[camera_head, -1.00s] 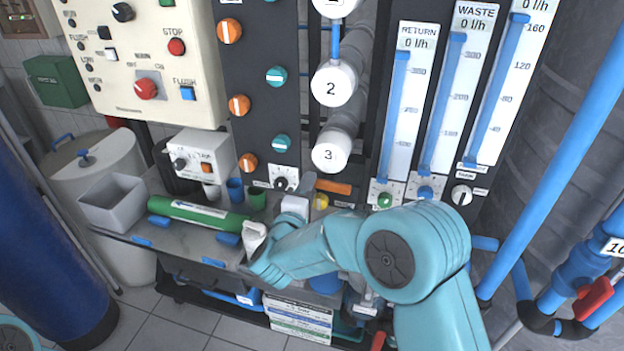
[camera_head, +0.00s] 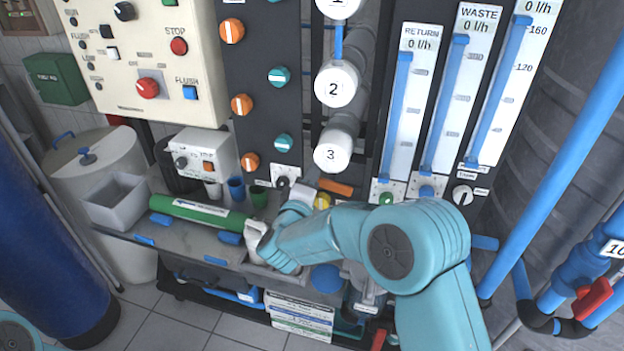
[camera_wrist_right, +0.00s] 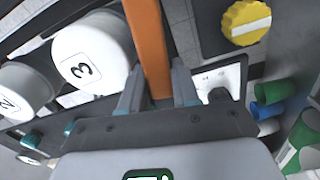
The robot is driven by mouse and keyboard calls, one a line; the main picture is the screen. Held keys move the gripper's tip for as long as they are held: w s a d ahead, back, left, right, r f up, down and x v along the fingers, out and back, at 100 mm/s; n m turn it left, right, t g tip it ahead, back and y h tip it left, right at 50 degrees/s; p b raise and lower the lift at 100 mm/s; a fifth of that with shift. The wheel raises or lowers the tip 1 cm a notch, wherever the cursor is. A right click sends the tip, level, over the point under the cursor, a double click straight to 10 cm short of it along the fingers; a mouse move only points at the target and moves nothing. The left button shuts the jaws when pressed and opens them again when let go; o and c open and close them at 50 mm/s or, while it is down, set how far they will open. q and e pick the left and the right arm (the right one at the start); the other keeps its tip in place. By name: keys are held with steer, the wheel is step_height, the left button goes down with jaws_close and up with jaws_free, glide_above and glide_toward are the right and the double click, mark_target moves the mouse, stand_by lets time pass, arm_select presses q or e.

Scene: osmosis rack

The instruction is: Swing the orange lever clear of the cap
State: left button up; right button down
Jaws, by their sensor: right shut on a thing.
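The orange lever (camera_head: 337,188) sits below the white cap marked 3 (camera_head: 332,152) in the head view. In the right wrist view the lever (camera_wrist_right: 149,45) runs up between the two grey fingers of my right gripper (camera_wrist_right: 158,88), which is shut on it. My left gripper is out of view.
A yellow knob (camera_wrist_right: 246,21) is close right of the lever, also seen in the head view (camera_head: 322,201). A white cap marked 2 (camera_head: 336,85) is above cap 3. A green tube (camera_head: 199,212) and several cups lie on the bench to the left. Flow meters (camera_head: 405,120) stand right.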

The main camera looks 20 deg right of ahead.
steer(key=c, duration=1.2)
jaws_free()
steer(key=shift+s+d, duration=0.1)
steer(key=shift+s+a, duration=0.15)
steer(key=shift+a, duration=0.1)
steer(key=b+v, duration=0.1)
steer(key=v, duration=1.5)
steer(key=shift+b, duration=0.3)
steer(key=shift+d+f, duration=0.1)
steer(key=shift+d, duration=0.05)
